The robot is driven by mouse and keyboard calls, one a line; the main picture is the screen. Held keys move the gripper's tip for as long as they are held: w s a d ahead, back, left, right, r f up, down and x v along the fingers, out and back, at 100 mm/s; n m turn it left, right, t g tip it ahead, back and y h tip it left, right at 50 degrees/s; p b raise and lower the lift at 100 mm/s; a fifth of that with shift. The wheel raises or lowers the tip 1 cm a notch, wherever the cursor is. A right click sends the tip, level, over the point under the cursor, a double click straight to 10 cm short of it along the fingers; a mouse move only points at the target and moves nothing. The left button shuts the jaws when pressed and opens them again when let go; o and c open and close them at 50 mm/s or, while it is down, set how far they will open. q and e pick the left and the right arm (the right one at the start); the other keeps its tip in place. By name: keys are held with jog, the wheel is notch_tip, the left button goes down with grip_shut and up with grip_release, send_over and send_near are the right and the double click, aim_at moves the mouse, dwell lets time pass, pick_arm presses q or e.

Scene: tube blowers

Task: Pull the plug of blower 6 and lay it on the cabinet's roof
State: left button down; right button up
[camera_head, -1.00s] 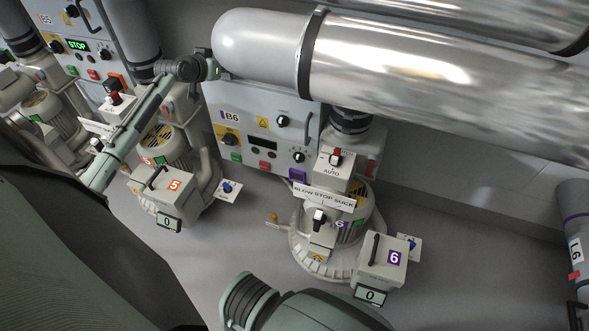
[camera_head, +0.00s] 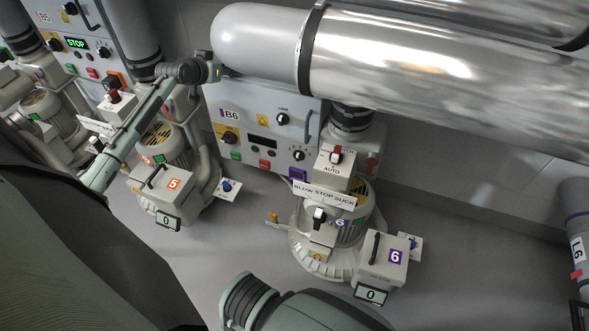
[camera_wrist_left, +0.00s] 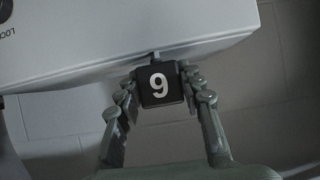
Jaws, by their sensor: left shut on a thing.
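The plug of blower 6 is a small black block (camera_wrist_left: 160,85) with a white numeral, inverted in the left wrist view, where it reads like a 9. My left gripper (camera_wrist_left: 160,88) is shut on its two sides. A short grey stub shows between the plug and the cabinet's edge; I cannot tell whether the plug touches the cabinet. The cabinet marked B6 (camera_head: 231,115) has a dark display in the head view; it also fills the top of the wrist view (camera_wrist_left: 90,45). In the head view my left gripper (camera_head: 213,67) is at its upper left corner, its fingertips and the plug hidden.
The rounded end of a large silver pipe (camera_head: 250,40) hangs over the cabinet, close to my left gripper. Blower 6 (camera_head: 325,240) stands in front, with a grey box (camera_head: 381,262) marked 6 beside it. Box 5 (camera_head: 165,193) stands below my left arm.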

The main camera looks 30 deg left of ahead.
pick_arm(q)
jog(key=shift+f+b, duration=0.3)
jog(key=shift+f, duration=0.2)
dwell(0.4)
jog(key=c, duration=0.9)
grip_release()
jog(key=shift+s, duration=0.1)
jog(key=s+f+p+v, duration=0.2)
jog(key=p+v, duration=0.3)
jog(key=v, duration=1.4)
jog(key=shift+d+f, duration=0.15)
jog(key=shift+f, duration=0.55)
jog(key=shift+w+f, duration=0.1)
